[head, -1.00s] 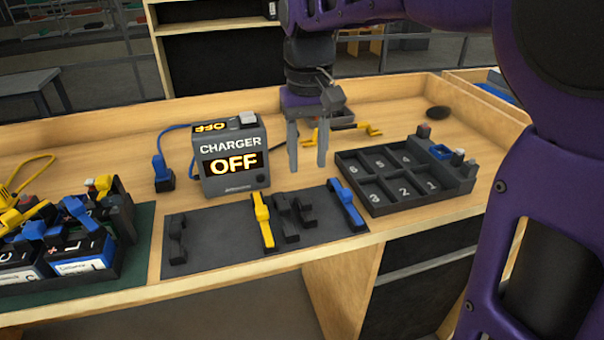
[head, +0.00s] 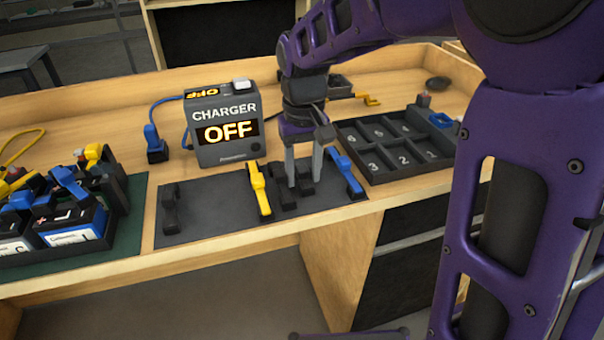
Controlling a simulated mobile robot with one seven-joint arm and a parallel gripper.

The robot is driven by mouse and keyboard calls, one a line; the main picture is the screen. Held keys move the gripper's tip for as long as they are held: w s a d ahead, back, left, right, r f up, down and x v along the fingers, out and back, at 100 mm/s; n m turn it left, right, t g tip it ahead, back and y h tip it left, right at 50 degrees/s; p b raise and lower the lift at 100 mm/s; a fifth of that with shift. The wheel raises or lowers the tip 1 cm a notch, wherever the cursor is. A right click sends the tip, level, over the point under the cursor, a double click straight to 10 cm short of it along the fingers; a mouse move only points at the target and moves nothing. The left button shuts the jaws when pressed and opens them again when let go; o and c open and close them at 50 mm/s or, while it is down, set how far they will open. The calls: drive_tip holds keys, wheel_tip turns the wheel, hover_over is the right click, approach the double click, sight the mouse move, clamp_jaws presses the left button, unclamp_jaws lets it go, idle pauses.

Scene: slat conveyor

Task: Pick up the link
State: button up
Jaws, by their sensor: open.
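My gripper (head: 304,181) is open and points down over the dark mat (head: 222,206), with its two grey fingers apart. The task's link is not labelled. Several link-like bars lie on the mat: a dark one (head: 170,208) at the left, a yellow one (head: 261,190), a dark one (head: 284,199) just right of the yellow one, and a blue one (head: 346,174) at the right. Another dark piece is largely hidden by my fingers. My fingertips are around or just above the dark pieces; I cannot tell whether they touch.
The charger box (head: 223,128) reading OFF stands behind the mat. A numbered compartment tray (head: 383,180) is close on the right. Batteries with blue and yellow clamps (head: 75,226) crowd the left. The mat between the left dark bar and the yellow bar is clear.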

clamp_jaws()
drive_tip(key=shift+r, duration=0.1)
